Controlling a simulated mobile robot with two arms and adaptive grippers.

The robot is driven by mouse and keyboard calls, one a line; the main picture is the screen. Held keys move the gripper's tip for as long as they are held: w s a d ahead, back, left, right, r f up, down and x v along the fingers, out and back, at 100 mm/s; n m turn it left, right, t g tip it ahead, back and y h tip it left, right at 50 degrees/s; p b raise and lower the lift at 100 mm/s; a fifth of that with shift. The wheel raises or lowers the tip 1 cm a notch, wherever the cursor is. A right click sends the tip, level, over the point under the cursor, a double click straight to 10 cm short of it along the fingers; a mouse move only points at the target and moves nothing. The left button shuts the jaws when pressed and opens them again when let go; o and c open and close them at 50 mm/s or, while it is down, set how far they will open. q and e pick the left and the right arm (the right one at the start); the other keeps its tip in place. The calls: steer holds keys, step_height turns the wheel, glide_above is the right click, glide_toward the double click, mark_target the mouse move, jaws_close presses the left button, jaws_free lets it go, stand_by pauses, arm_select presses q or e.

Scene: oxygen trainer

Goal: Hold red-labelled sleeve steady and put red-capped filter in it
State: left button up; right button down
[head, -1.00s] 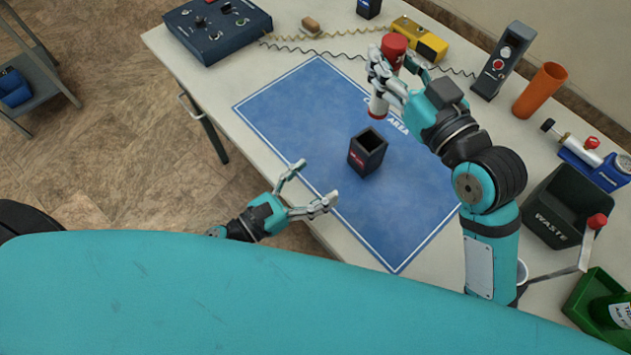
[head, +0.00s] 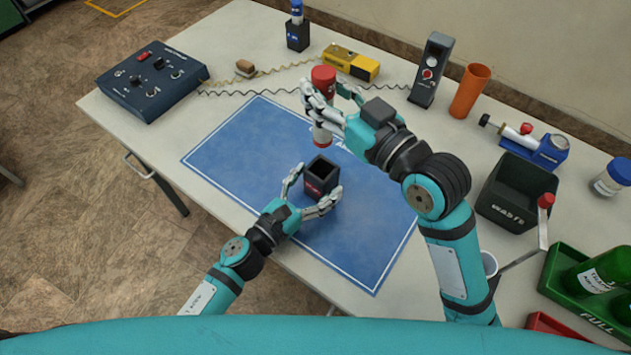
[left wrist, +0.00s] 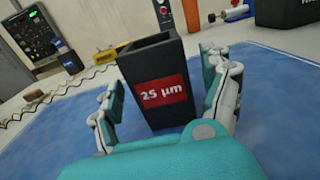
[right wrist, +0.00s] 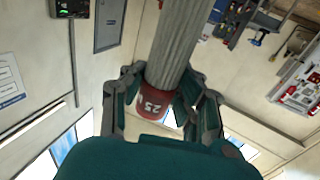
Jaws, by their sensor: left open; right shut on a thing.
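The red-labelled sleeve (head: 319,177) is a dark, square, open-topped box standing upright on the blue mat. Its red label reads "25 µm" in the left wrist view (left wrist: 161,90). My left gripper (head: 316,186) is open, with its fingers on either side of the sleeve; I cannot tell whether they touch it. My right gripper (head: 329,94) is shut on the red-capped filter (head: 323,76), just beyond the sleeve in the head view. The filter is held roughly upright, red cap up. The right wrist view shows its grey ribbed body (right wrist: 178,45) and the cap marked "25".
The blue mat (head: 235,150) has free room around the sleeve. A control box (head: 152,82) stands far left. A blue-labelled sleeve (head: 297,36), yellow device (head: 351,62), black meter (head: 430,70) and orange cup (head: 469,91) line the back. A waste bin (head: 515,190) stands right.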

mark_target(322, 160)
arm_select(q)
steer(key=shift+c, duration=0.2)
steer(key=c, duration=1.3)
steer(key=shift+o, duration=0.2)
arm_select(e)
steer(key=shift+s+a+r+m+t+h, duration=0.1)
steer(key=shift+a+m+t+h, duration=0.05)
steer(key=shift+m+t+h, duration=0.4)
steer(key=shift+r+m+t+h, duration=0.2)
steer(key=shift+m+t+h, duration=0.25)
steer(key=shift+h, duration=0.2)
steer(key=shift+f+h, duration=0.1)
steer(key=shift+h, duration=0.2)
step_height(322, 160, down, 18)
steer(key=shift+r, duration=0.2)
